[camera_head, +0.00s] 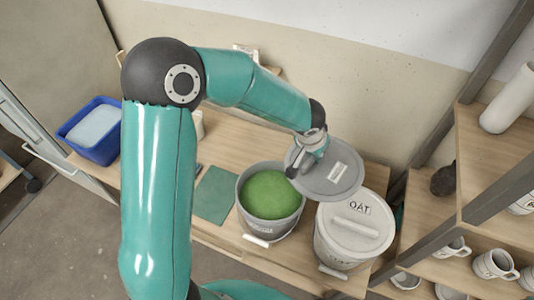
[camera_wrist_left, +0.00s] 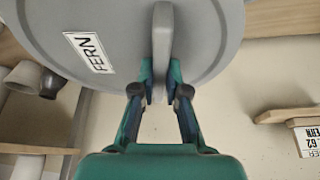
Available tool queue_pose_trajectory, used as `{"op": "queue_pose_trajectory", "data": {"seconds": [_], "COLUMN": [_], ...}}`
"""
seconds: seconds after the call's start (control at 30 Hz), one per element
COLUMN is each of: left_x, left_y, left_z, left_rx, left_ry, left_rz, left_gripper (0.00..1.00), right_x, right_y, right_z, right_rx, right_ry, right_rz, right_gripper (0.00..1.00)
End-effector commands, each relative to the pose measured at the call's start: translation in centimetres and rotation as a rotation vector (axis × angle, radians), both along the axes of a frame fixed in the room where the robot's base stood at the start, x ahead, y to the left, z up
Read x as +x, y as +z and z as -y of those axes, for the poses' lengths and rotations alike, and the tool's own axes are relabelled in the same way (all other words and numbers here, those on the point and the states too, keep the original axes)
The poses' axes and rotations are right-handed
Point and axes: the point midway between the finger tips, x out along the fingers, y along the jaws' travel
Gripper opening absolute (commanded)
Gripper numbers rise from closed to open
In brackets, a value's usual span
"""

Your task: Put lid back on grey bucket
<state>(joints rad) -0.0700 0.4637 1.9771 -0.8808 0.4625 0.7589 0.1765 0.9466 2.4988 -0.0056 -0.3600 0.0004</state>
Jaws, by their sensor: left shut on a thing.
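The grey bucket (camera_head: 257,220) stands open on the wooden table, with green glaze (camera_head: 270,194) showing inside. Its grey lid (camera_head: 343,180) is held in the air above and to the right of the bucket, partly over the neighbouring bucket. In the left wrist view the lid (camera_wrist_left: 215,40) carries a white label reading FERN and a raised bar handle (camera_wrist_left: 162,45). My left gripper (camera_head: 306,163) is shut on that handle; its fingers (camera_wrist_left: 163,85) pinch the bar from both sides. My right gripper is not in view.
A pale bucket labelled OAT (camera_head: 345,235) with its lid on stands right of the grey bucket. A green mat (camera_head: 215,195) lies left of it. A blue tub (camera_head: 92,130) is at far left. Shelves with mugs (camera_head: 493,264) stand at right.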

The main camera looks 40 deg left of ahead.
Motion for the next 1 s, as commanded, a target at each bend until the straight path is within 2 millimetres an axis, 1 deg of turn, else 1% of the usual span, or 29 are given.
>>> {"op": "queue_pose_trajectory", "data": {"seconds": [0.23,0.37,0.47,0.7,0.8,0.9,1.0], "left_x": [0.2,-0.3,-1.3,-5.1,-6.6,-7.8,-8.4], "left_y": [-0.1,-0.2,-0.5,-1.2,-1.2,-1.3,-1.2], "left_z": [0.2,-0.6,-2.2,-7.1,-8.7,-9.8,-10.4], "left_rx": [0.0,-0.001,-0.001,-0.011,-0.012,-0.01,-0.007], "left_ry": [-0.006,-0.017,-0.044,-0.159,-0.208,-0.248,-0.274], "left_rz": [-0.001,-0.008,-0.02,-0.035,-0.026,-0.016,-0.006], "left_gripper": [0.0,0.0,0.0,0.0,0.0,0.0,0.0], "right_x": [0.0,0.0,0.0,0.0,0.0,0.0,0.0], "right_y": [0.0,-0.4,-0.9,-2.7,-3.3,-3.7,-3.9], "right_z": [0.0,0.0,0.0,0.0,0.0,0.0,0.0], "right_rx": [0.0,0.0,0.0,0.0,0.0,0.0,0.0], "right_ry": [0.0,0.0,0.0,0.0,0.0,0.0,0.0], "right_rz": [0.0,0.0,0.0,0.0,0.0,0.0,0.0], "right_gripper": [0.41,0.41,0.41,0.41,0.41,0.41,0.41]}}
